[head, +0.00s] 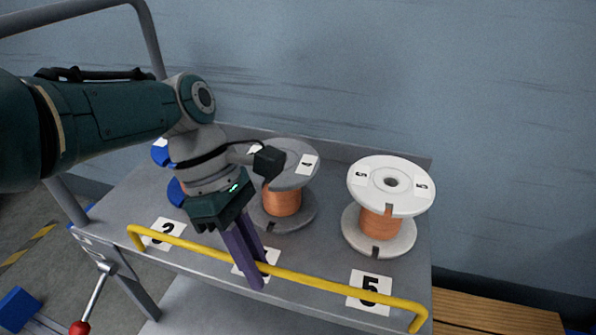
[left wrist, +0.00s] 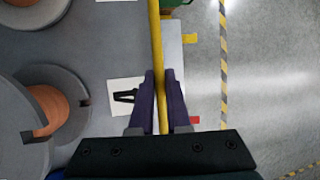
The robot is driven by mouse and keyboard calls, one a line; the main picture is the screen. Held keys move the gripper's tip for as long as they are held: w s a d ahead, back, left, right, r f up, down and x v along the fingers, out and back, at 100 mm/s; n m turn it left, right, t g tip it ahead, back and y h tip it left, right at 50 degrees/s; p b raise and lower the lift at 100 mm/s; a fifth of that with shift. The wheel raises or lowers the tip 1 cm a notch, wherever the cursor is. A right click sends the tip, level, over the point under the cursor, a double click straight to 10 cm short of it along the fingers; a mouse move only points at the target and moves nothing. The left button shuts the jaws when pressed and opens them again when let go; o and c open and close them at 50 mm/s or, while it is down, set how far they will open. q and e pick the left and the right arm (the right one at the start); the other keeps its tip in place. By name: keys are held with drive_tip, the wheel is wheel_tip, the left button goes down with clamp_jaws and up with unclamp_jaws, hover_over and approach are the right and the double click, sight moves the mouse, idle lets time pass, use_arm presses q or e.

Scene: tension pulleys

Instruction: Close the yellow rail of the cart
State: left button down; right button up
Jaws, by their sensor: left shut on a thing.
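The yellow rail (head: 340,287) runs along the front edge of the grey cart (head: 330,250), with bent ends at left and right. My left gripper (head: 257,278) reaches down over the cart from the left, its purple fingers on the middle stretch of the rail. In the left wrist view the rail (left wrist: 155,40) passes between the two fingers (left wrist: 160,80), which are shut on it. Part of the rail is hidden behind the fingers. My right gripper is not in view.
A white spool (head: 391,178) and a grey spool (head: 300,180) with copper wire stand on the cart behind the rail. A blue spool (head: 176,193) is mostly hidden by my arm. A red-knobbed lever (head: 80,327) is at lower left. A wooden pallet (head: 490,312) lies at right.

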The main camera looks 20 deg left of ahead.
use_arm(q)
drive_tip(key=shift+s+a+f, duration=0.1)
drive_tip(key=shift+a+f, duration=0.05)
drive_tip(key=shift+f, duration=0.05)
drive_tip(key=c, duration=0.9)
unclamp_jaws()
drive_tip(key=shift+r, duration=0.1)
drive_tip(key=shift+r, duration=0.1)
drive_tip(key=shift+w+r+p, duration=0.2)
drive_tip(key=shift+r+p, duration=0.2)
drive_tip(key=p+v, duration=0.4)
drive_tip(key=v, duration=0.5)
drive_tip(key=shift+s, duration=0.1)
